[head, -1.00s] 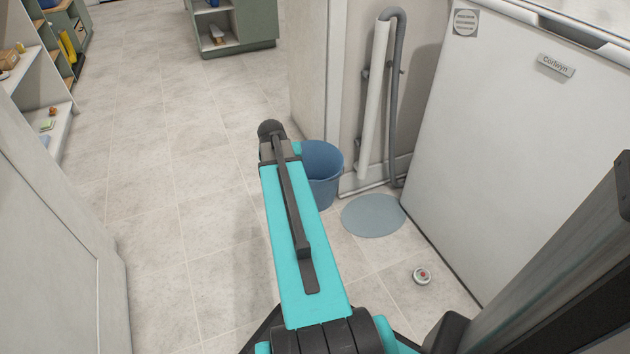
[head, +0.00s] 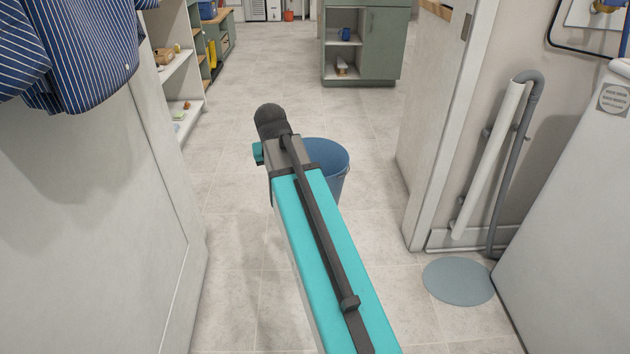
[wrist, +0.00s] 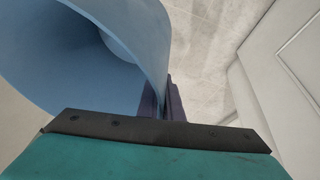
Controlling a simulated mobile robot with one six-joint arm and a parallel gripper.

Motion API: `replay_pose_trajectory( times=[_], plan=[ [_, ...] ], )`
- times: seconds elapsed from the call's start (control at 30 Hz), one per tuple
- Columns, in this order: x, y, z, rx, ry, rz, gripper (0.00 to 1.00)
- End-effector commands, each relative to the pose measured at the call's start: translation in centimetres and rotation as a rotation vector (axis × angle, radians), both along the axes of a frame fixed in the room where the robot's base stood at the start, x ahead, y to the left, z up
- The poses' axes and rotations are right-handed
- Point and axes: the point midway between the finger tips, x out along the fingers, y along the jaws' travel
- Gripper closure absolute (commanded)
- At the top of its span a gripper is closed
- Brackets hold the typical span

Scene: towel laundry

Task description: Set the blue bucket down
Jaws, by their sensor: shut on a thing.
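The blue bucket (head: 330,162) is just beyond the end of my arm in the head view, partly hidden by the arm. It is open at the top and looks roughly upright. In the wrist view the bucket (wrist: 128,38) fills the upper left, and its inside shows. My gripper (wrist: 165,100) has its dark fingers closed on the bucket's wall at the rim. The fingers are hidden behind the arm in the head view. The bucket's base is hidden, so I cannot tell its height above the floor.
A flat blue-grey disc (head: 459,281) lies on the tiled floor at right, beside a white appliance (head: 568,215) and a grey hose (head: 517,150). A white cabinet (head: 90,230) is on the left. A green shelf unit (head: 378,45) stands ahead. Floor between is clear.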

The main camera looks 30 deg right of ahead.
Motion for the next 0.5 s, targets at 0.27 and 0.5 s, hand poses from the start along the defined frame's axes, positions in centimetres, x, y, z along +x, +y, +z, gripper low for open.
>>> replay_pose_trajectory(
  times=[0.27,0.5],
  plan=[
    [1.2,9.2,5.1,0.002,-0.004,0.156,1.00],
    [0.9,16.5,9.0,0.005,-0.004,0.283,1.00]
  ],
)
